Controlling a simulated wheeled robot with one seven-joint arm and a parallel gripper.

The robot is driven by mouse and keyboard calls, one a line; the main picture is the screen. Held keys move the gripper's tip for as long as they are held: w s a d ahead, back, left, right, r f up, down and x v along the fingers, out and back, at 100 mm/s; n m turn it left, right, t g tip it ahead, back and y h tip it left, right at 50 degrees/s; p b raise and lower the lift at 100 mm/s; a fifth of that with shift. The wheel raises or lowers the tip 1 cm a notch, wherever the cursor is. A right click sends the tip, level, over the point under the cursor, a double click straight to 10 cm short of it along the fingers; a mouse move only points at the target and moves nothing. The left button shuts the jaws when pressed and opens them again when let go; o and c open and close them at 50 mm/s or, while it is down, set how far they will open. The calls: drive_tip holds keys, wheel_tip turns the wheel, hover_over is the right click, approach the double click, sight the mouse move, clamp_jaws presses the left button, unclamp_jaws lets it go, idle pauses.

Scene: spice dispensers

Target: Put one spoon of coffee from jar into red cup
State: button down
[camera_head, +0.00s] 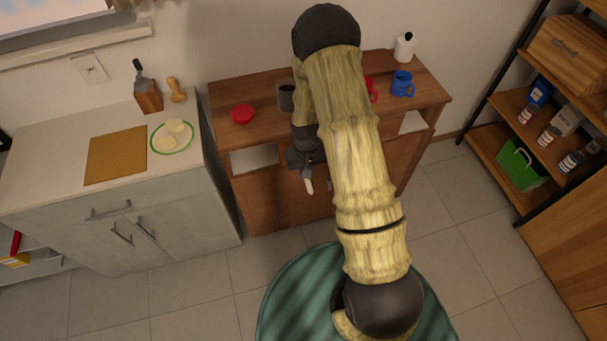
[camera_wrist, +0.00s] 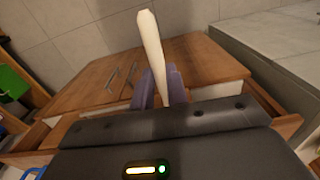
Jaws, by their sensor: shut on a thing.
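My gripper (camera_head: 304,160) is shut on a pale, slim spoon (camera_head: 309,186), in front of the wooden cabinet. In the wrist view the spoon (camera_wrist: 151,45) sticks out between the fingers of my gripper (camera_wrist: 160,88); its bowl and any load cannot be made out. The coffee jar (camera_head: 285,97), dark inside, stands on the cabinet top, left of my arm. A round red lid (camera_head: 243,113) lies left of it. The red cup (camera_head: 373,90) stands right of my arm, which hides most of it.
A blue cup (camera_head: 402,84) stands right of the red cup, with a white bottle (camera_head: 404,47) behind. A counter (camera_head: 60,195) on the left holds a cutting board (camera_head: 116,155) and a plate (camera_head: 157,148). Shelves (camera_head: 510,105) stand at the right. Floor in front is open.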

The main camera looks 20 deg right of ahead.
wheel_tip(320, 180, up, 18)
drive_tip(key=p, duration=1.2)
drive_tip(key=shift+r, duration=0.15)
drive_tip(key=shift+w, duration=0.1)
